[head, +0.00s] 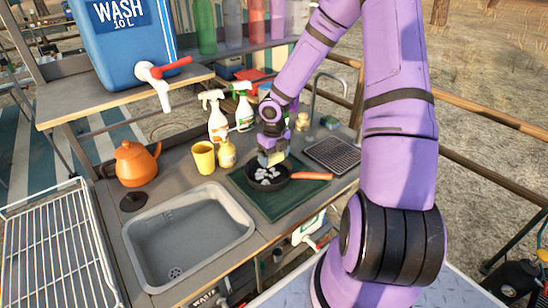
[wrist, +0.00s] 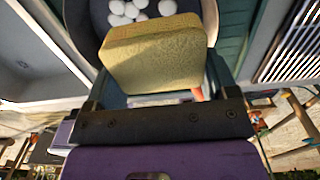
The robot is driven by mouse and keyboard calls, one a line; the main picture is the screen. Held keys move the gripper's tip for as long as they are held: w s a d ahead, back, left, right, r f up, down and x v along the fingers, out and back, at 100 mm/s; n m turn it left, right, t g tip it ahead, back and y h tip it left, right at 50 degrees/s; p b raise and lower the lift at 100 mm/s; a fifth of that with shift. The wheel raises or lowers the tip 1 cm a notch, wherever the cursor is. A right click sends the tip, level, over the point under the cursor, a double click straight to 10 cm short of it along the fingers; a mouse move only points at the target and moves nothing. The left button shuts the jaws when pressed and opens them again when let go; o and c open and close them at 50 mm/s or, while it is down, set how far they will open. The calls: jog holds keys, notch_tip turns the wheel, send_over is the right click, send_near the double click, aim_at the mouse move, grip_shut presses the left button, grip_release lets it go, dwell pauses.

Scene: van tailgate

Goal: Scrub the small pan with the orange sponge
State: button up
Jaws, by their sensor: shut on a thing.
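The small pan (head: 283,188) is dark and round with an orange handle (head: 312,176) pointing right. It sits on a dark green mat (head: 270,210) right of the sink, with several pale lumps (head: 266,176) inside. My gripper (head: 271,152) is shut on a yellow sponge (wrist: 155,52), held over the far side of the pan. The sponge looks yellow, not orange; I see no orange one. It also shows in the head view (head: 277,159). In the wrist view the sponge hides part of the pan; I cannot tell whether it touches the pan.
The sink (head: 190,240) is at left, with an orange kettle (head: 136,163) beyond. A black drain grate (head: 335,154) lies right; a faucet (head: 330,78) rises behind.

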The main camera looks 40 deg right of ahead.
jog(key=shift+r, duration=0.1)
jog(key=shift+r, duration=1.45)
